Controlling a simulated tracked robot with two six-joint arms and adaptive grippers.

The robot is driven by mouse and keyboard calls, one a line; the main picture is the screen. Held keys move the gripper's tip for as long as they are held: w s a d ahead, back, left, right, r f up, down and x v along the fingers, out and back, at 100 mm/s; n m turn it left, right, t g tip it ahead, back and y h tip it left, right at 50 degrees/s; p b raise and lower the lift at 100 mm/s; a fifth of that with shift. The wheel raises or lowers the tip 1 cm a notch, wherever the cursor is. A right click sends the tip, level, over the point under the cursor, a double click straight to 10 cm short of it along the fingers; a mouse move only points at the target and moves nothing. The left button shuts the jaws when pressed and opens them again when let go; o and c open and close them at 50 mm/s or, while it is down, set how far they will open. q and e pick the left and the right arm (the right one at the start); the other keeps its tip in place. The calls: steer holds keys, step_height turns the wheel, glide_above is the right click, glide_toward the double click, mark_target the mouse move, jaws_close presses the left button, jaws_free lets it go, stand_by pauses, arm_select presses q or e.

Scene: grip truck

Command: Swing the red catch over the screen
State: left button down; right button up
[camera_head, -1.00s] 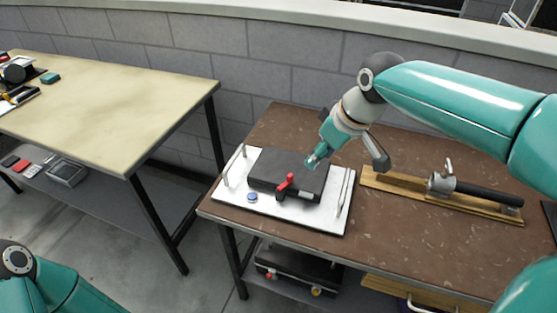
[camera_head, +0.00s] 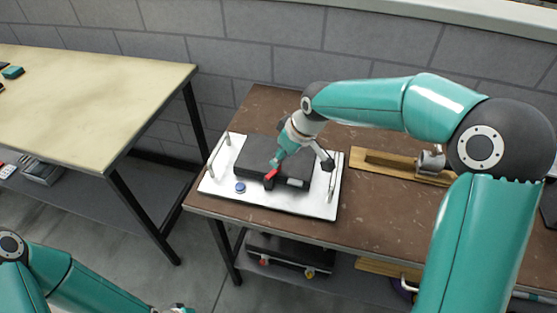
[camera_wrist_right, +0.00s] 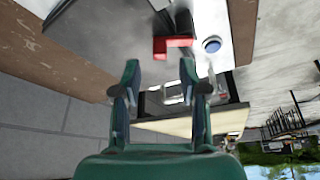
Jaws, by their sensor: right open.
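The red catch (camera_head: 271,174) is on the front part of a dark box (camera_head: 245,153), which lies on a white board (camera_head: 222,187). A small light grey patch (camera_head: 297,183) on the box's front right may be the screen; I cannot tell. My right gripper (camera_head: 277,160) is open, just above and behind the catch, and partly covers it. In the right wrist view the red catch (camera_wrist_right: 174,46) lies just beyond the open fingertips (camera_wrist_right: 159,72); contact is not clear. My left gripper (camera_head: 176,309) barely shows at the bottom edge.
A blue button (camera_head: 240,187) sits left of the catch. Upright metal handles (camera_head: 333,180) stand at the board's sides. A wooden base with a metal fitting (camera_head: 431,161) lies to the right on the brown table (camera_head: 262,100). A pale table (camera_head: 100,95) stands left.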

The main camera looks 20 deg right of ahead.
mark_target(273, 170)
steer(key=shift+x, duration=2)
steer(key=shift+c, duration=0.4)
jaws_close()
